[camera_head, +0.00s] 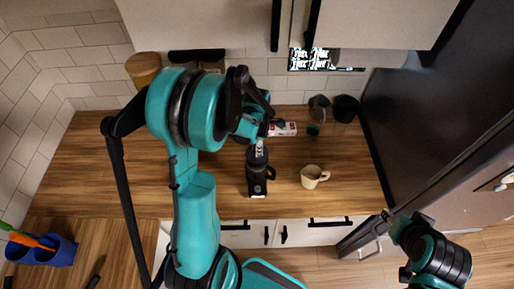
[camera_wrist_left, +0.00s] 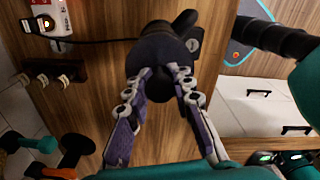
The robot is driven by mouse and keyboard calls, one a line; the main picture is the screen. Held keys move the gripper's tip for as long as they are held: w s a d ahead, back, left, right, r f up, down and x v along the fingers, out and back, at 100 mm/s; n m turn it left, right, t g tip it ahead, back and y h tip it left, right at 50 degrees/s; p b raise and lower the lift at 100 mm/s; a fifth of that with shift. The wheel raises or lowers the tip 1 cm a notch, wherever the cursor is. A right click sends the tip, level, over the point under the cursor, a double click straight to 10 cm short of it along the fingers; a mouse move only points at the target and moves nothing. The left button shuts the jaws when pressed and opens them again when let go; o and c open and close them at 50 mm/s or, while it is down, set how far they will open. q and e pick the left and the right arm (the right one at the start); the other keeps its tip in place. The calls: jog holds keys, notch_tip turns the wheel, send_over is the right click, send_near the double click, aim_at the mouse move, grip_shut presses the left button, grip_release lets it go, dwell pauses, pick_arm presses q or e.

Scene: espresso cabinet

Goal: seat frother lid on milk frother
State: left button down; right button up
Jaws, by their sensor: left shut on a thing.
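The dark milk frother (camera_head: 257,186) stands upright on the wooden counter, with its handle toward the right. My left gripper (camera_head: 259,145) is directly above its top. In the left wrist view, the gripper's fingertips (camera_wrist_left: 159,78) are shut on the knob of the black frother lid (camera_wrist_left: 160,52). The lid hides most of the frother below it, though a dark handle (camera_wrist_left: 184,20) sticks out beyond. Lid and frother are both dark, so I cannot tell whether they touch or leave a small gap. My right gripper (camera_head: 388,217) is at the lower right, away from the counter items; its fingers are too small to judge.
A cream mug (camera_head: 311,177) stands right of the frother. A red and white box (camera_head: 284,128) lies behind, with a dark cup (camera_head: 346,108) at the back right. A blue container (camera_head: 42,250) is at the far left. The counter left of the frother is clear.

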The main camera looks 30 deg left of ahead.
pick_arm(q)
jog(key=shift+f+b, duration=0.3)
jog(key=shift+f, duration=0.25)
jog(key=shift+b, duration=0.55)
dwell(1.4)
jog(key=shift+f+b, duration=0.9)
jog(key=shift+b, duration=0.05)
jog(key=c, duration=1.2)
grip_release()
jog(key=shift+r, duration=0.15)
notch_tip(320, 180, up, 12)
jog(key=shift+f, duration=0.1)
